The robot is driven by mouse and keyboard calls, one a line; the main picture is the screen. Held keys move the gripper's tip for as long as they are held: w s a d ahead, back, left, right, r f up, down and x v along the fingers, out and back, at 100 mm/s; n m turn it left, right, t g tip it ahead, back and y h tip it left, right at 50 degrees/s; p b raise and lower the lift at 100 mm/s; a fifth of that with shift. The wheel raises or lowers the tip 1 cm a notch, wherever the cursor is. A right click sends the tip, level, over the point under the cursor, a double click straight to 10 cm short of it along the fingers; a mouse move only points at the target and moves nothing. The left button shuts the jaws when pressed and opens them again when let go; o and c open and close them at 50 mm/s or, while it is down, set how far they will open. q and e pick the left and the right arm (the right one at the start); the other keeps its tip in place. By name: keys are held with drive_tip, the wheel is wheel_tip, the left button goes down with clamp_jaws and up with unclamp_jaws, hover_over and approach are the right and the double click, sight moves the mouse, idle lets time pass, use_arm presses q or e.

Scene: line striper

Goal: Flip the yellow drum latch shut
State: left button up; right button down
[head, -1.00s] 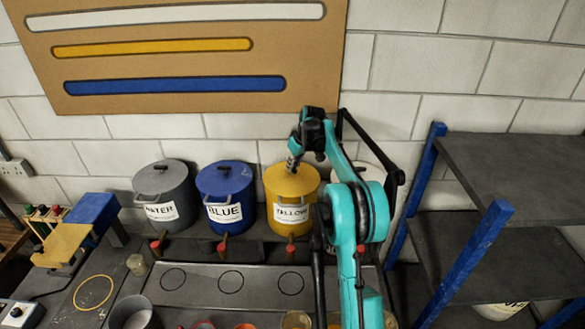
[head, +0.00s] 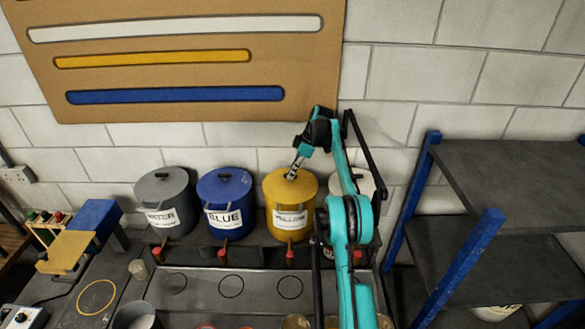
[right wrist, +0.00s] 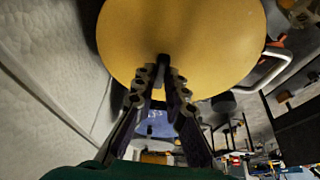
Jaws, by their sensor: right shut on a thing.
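The yellow drum (head: 281,225) stands upright on the dark ledge, with its yellow lid (head: 276,180) on top. In the right wrist view the lid (right wrist: 185,35) fills the top, with a small black handle (right wrist: 163,60) between my fingertips. My right gripper (head: 291,176) is at the lid top, and its fingers (right wrist: 163,78) are shut on the black handle. A pale bent bar (right wrist: 272,68) shows beside the drum in the wrist view; I cannot tell whether it is the latch. My arm hides part of the drum's right side. My left gripper is not in view.
The blue drum (head: 226,190) and grey drum (head: 165,193) stand to the left, a pale drum (head: 368,184) behind my arm. Red taps line the ledge front. A blue-posted shelf (head: 490,165) stands at the right; the tiled wall is close behind.

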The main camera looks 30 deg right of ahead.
drive_tip(key=shift+d+r+n+g+p, duration=0.1)
drive_tip(key=shift+n+g+p, duration=0.2)
drive_tip(key=shift+n+p, duration=0.2)
drive_tip(key=c, duration=1.6)
unclamp_jaws()
drive_tip(key=shift+o, duration=0.2)
drive_tip(key=shift+d+r, duration=0.1)
drive_tip(key=shift+r, duration=0.1)
drive_tip(key=s+d, duration=0.6)
drive_tip(key=d, duration=0.4)
drive_tip(key=shift+s+d+r, duration=0.25)
drive_tip(key=shift+r, duration=0.05)
